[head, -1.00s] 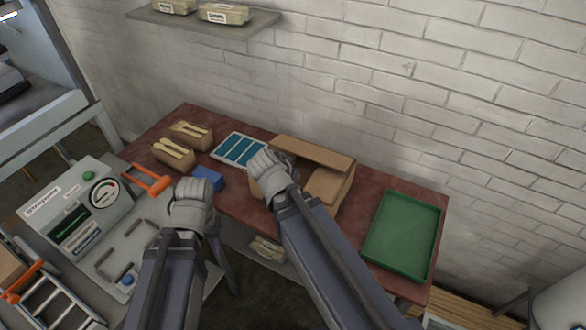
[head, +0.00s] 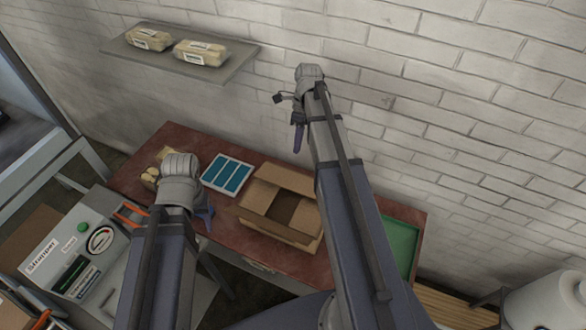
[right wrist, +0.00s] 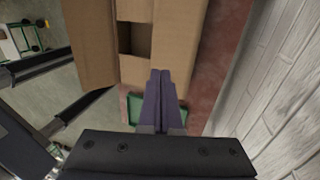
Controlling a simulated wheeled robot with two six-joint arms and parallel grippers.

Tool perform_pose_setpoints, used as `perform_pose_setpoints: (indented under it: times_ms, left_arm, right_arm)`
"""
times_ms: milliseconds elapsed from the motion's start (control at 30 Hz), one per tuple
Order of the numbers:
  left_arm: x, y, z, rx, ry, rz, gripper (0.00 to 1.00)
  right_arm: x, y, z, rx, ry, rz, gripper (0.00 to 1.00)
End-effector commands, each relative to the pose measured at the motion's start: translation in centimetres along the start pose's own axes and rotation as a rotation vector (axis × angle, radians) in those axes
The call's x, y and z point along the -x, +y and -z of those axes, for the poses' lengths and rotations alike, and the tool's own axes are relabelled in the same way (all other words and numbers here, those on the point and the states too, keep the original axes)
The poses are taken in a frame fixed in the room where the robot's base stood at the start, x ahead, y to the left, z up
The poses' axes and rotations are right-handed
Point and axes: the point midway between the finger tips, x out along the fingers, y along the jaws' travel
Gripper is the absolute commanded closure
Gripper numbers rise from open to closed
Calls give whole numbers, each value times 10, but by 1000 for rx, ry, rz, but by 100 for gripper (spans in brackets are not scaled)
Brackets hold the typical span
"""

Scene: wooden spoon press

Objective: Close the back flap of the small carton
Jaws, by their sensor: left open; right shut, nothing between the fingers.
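The small brown carton (head: 250,217) stands on the red-brown table with its top partly open. Its back flap (head: 288,177), on the wall side, lies outward; it also shows on the right of the carton in the right wrist view (right wrist: 176,45). The front flap (right wrist: 90,45) is outward too. The two end flaps are folded in, with a dark gap between them. My right gripper (head: 297,148) is shut and empty, raised behind the carton near the wall; its fingers show in the right wrist view (right wrist: 160,75). My left gripper (head: 207,212) is open at the table's front edge, left of the carton.
A white tray with blue strips (head: 228,175) lies left of the carton. The green tray (head: 402,243) is to the right, partly behind my right arm. The brick wall (head: 440,110) rises close behind, with a shelf (head: 185,62) holding packs. The stamper machine (head: 85,250) stands front left.

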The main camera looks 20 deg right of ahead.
Motion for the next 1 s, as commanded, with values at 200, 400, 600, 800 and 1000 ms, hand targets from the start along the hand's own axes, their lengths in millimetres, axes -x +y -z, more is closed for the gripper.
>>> perform_pose_setpoints:
  times_ms: [200, 400, 600, 800, 1000]
  left_arm:
    - [-9, 1, 0, -1, 0, 0, 49]
    - [-27, 2, 2, -4, 0, 1, 49]
    - [-54, 5, 3, -3, 0, 1, 49]
    - [-82, 8, 5, -2, 0, 1, 49]
    - [-109, 10, 6, -1, 0, 1, 49]
  right_arm:
    - [-9, 0, 0, 3, 1, 2, 100]
    - [-29, -1, 0, 4, 1, 3, 100]
    - [-57, -1, 0, 4, 1, 3, 100]
    - [-86, -2, 0, 4, 1, 3, 100]
    - [-114, -2, 0, 4, 1, 3, 100]
